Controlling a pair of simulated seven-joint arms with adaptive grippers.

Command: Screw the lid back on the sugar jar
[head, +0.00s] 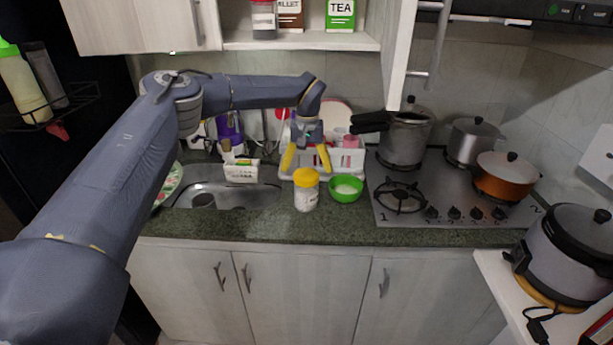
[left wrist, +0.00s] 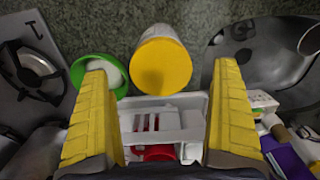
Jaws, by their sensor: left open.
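The sugar jar (head: 306,200) is a clear-to-white jar standing upright on the green counter. Its yellow lid (head: 306,178) sits on its top; I cannot tell how tightly it is screwed on. In the left wrist view the lid (left wrist: 161,67) shows from above, with part of the pale jar wall (left wrist: 158,31) beyond it. My left gripper (head: 306,165) points down with yellow fingers spread, above and slightly behind the jar. In the left wrist view the open gripper (left wrist: 162,72) has the lid between its finger lines, with space on both sides. My right gripper is not in view.
A green bowl (head: 346,189) with white contents stands close to the jar's right. A white rack (head: 347,161) is behind. The sink (head: 240,195) is left, the stove (head: 445,205) right. The counter in front of the jar is clear.

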